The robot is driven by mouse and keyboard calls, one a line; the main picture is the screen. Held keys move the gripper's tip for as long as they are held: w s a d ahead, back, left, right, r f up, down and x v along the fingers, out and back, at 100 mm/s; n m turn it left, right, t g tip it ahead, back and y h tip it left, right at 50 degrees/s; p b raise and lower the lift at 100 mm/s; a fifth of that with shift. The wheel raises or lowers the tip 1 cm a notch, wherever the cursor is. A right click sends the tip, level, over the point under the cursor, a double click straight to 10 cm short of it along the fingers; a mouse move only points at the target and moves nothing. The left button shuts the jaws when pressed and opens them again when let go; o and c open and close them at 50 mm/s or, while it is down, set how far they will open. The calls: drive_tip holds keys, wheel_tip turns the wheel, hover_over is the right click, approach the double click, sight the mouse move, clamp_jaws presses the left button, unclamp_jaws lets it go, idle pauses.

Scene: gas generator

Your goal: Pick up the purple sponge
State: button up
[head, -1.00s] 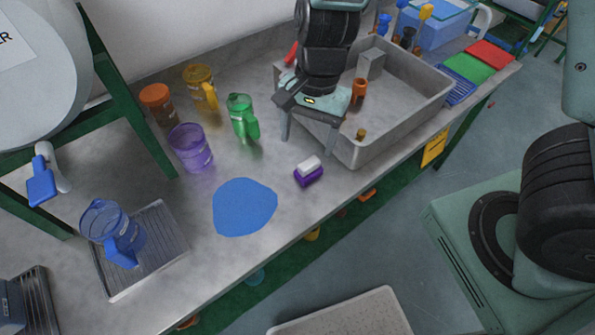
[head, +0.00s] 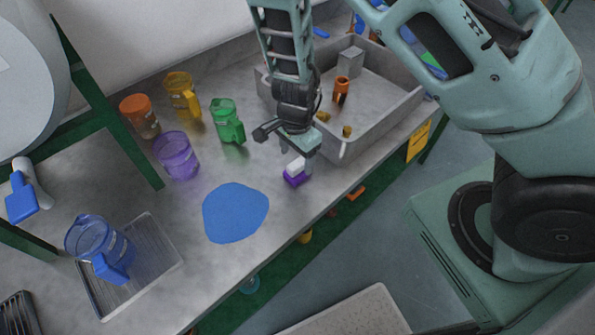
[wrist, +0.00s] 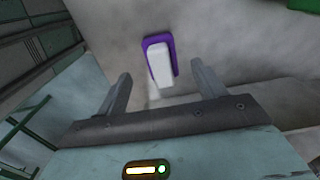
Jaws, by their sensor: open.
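The purple sponge (head: 293,180) lies on the grey counter, with a white block (head: 297,167) on top of it. In the wrist view the purple sponge (wrist: 148,42) shows as a rim around the white block (wrist: 161,64). My gripper (head: 300,160) is above and close to the sponge in the head view, partly hiding its surroundings.
A grey basin (head: 388,118) holding small orange and yellow pieces stands just right of my gripper. A flat blue patch (head: 235,212) lies to the left. Green (head: 226,120), purple (head: 177,156), yellow (head: 181,97) and orange (head: 140,115) vessels stand farther left. The counter's front edge is near the sponge.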

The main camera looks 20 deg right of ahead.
sight(298, 162)
drive_tip(key=shift+w+d+f+b, duration=0.1)
drive_tip(key=shift+f+b, duration=0.05)
drive_tip(key=shift+f, duration=1.4)
drive_tip(key=shift+w+d+f+b, duration=0.1)
drive_tip(key=shift+f+b, duration=0.05)
drive_tip(key=shift+f, duration=1.4)
drive_tip(key=c, duration=1.1)
